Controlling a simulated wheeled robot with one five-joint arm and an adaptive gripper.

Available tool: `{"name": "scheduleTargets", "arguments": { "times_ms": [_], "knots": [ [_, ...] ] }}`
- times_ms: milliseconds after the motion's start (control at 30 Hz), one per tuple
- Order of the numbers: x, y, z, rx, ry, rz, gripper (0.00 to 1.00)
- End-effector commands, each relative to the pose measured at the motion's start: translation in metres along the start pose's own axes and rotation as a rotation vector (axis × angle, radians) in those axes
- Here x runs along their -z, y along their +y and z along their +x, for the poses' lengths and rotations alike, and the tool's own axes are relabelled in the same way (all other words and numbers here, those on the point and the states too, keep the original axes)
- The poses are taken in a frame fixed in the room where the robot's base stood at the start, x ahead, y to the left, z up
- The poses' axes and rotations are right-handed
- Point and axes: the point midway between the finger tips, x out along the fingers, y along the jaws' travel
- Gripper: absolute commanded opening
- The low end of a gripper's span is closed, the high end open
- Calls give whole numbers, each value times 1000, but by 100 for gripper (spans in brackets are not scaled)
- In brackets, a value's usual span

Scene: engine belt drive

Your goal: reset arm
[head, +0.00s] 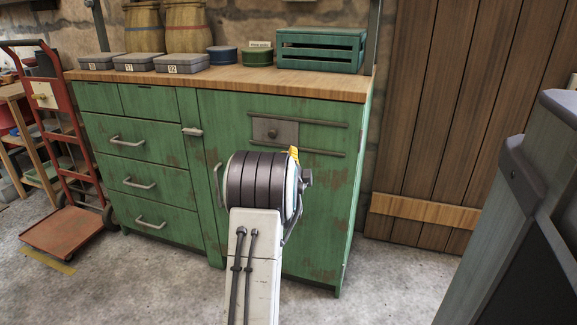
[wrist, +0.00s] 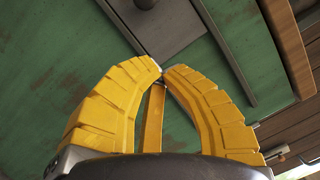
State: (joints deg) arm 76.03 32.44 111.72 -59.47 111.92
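My gripper (wrist: 162,73) shows in the wrist view with its yellow fingers curved inward and their tips almost meeting. I see no object held between the tips. A narrow yellow strip stands between the fingers; I cannot tell whether it is part of the gripper. In the head view my arm rises in front of the green cabinet (head: 155,160), and only a bit of yellow of the gripper (head: 294,154) shows past the dark arm joint. The rest of the gripper is hidden there.
The cabinet's wooden top (head: 225,80) holds small grey boxes (head: 181,63), round tins (head: 222,55), a green crate (head: 320,50) and woven containers (head: 186,27). A red hand truck (head: 70,150) stands left. A wooden door (head: 435,120) and a dark grey structure (head: 530,200) are right. Floor shows between.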

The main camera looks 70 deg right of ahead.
Motion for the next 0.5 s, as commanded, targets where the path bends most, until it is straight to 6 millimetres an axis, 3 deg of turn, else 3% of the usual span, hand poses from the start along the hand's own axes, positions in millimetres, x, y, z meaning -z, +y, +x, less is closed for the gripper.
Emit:
{"name": "scheduleTargets", "arguments": {
  "times_ms": [200, 500],
  "knots": [
    [0, -1, -29, -2, 1, 0, 0],
    [0, 0, -52, 0, 0, 0, 0]
  ]
}}
